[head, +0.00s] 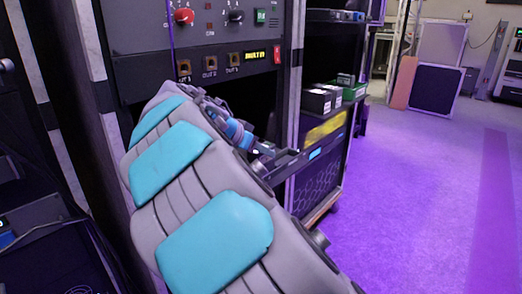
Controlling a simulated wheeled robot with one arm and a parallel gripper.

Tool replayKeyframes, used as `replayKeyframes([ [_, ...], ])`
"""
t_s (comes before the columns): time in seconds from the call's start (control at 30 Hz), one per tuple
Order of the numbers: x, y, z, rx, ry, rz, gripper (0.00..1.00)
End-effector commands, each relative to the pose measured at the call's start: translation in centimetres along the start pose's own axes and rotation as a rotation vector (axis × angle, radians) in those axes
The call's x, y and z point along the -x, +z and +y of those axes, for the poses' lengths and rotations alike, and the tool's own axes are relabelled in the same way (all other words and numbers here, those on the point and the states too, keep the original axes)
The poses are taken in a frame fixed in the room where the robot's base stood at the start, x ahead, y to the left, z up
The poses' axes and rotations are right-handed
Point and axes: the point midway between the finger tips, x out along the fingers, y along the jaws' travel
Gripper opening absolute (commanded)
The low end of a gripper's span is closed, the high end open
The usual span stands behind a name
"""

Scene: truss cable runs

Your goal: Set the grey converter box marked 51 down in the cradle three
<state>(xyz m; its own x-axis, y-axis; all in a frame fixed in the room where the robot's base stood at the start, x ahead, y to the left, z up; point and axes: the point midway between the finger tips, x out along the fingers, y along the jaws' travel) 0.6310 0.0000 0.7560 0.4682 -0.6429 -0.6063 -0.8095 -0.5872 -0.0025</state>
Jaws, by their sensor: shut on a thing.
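My gripper (262,150) is at the end of my grey arm, beyond the blue wrist ring, in front of the rack's dark opening. It is small and partly lost against dark parts. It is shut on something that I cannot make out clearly. A dark ledge (290,162) juts out just right of and below it. I cannot read a 51 anywhere, and I cannot tell which part is cradle three.
A control panel (205,50) with knobs and a lit label stands above my arm. Several small boxes (318,98) sit on a shelf to the right, above a yellow-marked case (325,130). The purple-lit floor (420,190) on the right is clear.

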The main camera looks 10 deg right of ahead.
Motion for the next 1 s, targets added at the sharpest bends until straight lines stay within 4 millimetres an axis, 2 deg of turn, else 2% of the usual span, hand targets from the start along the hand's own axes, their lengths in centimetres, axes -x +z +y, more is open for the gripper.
replayKeyframes([
  [0.03,0.1,-0.1,0.0,0.000,0.000,0.000,0.48],
  [0.27,0.0,0.0,0.0,0.000,0.000,0.000,0.74],
  [0.57,0.1,-0.2,0.0,0.000,0.000,0.000,0.75],
  [0.77,1.1,-1.4,0.0,0.002,0.001,-0.001,0.75],
  [1.0,6.1,-0.9,-0.2,0.000,-0.006,0.003,0.75],
])
